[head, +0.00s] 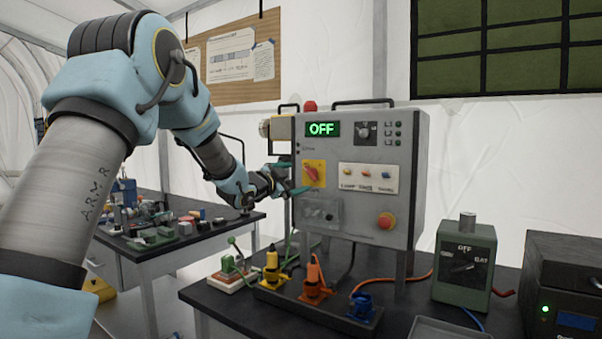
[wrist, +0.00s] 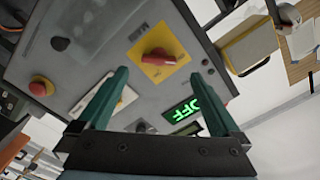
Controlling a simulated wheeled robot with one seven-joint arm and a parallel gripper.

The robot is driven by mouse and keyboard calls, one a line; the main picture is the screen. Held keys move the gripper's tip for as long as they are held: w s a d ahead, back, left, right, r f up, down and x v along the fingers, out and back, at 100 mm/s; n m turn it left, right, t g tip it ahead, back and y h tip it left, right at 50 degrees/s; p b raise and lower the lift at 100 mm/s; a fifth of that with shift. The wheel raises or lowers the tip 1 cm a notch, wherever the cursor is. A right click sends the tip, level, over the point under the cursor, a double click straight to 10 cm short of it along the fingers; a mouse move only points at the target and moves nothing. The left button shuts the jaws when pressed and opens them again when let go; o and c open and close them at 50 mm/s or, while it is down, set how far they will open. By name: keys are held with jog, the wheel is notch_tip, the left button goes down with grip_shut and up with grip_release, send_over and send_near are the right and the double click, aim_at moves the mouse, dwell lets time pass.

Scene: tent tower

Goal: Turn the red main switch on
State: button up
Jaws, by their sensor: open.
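The red main switch (head: 312,173) is a red rotary handle on a yellow square plate, on the left of the grey control box (head: 407,180). The box's green display (head: 322,129) reads OFF. My gripper (head: 296,180) is at the box's left front, close to the switch. In the wrist view the red handle (wrist: 158,55) lies ahead, between and beyond the two green fingertips of my gripper (wrist: 160,88). The fingers are apart and nothing is between them. I cannot tell the exact gap to the handle.
A red round button (head: 386,221) and a white panel with small coloured buttons (head: 368,178) share the box front. Colored plugs (head: 313,280) stand on the black table below. A cluttered table (head: 180,230) is behind left.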

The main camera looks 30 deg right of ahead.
aim_at(309, 175)
jog(key=p+x, duration=0.2)
jog(key=x, duration=0.5)
jog(key=shift+s+d, duration=0.1)
jog(key=shift+c, duration=0.4)
jog(key=shift+f, duration=0.1)
jog(key=c, duration=1.2)
